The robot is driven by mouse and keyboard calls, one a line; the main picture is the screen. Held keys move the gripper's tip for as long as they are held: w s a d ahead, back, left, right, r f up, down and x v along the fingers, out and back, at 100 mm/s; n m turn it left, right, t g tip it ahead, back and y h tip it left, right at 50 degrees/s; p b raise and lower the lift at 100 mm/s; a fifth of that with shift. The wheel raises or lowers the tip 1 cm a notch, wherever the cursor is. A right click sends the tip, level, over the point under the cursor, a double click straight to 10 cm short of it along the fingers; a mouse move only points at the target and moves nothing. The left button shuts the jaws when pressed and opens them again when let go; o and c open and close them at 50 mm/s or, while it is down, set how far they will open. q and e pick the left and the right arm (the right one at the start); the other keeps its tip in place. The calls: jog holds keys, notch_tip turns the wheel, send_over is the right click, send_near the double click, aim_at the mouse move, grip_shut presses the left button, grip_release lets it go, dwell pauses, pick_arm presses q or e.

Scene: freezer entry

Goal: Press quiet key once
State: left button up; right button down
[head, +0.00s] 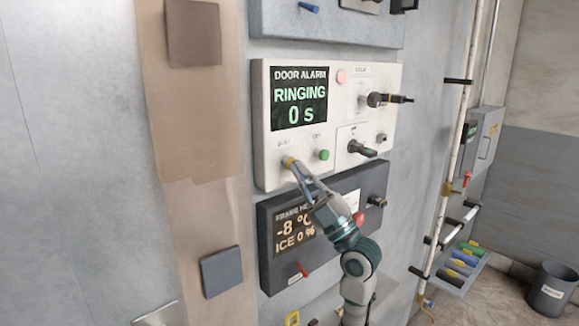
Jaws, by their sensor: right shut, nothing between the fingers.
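The white door alarm panel (338,90) is on the wall, with a dark screen (299,98) reading "DOOR ALARM RINGING 0 s" in green. The yellow quiet key (287,160) is at the panel's lower left, under a small label that is hard to read. My right gripper (296,170) reaches up from below, shut and empty, its tips at the yellow key and partly covering it. I cannot tell whether they touch or press it. My left gripper is not in view.
A green button (323,155) sits just right of the yellow key. A black rotary handle (362,149) and a black plug (388,99) stick out farther right. The dark frame heater panel (285,231) lies below, partly behind my arm. A pipe (462,120) runs down at right.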

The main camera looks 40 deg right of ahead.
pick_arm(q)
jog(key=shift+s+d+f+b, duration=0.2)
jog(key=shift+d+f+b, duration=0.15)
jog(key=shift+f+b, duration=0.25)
pick_arm(e)
jog(key=s+d, duration=0.2)
jog(key=s, duration=0.4)
jog(key=shift+f, duration=0.2)
dwell(1.3)
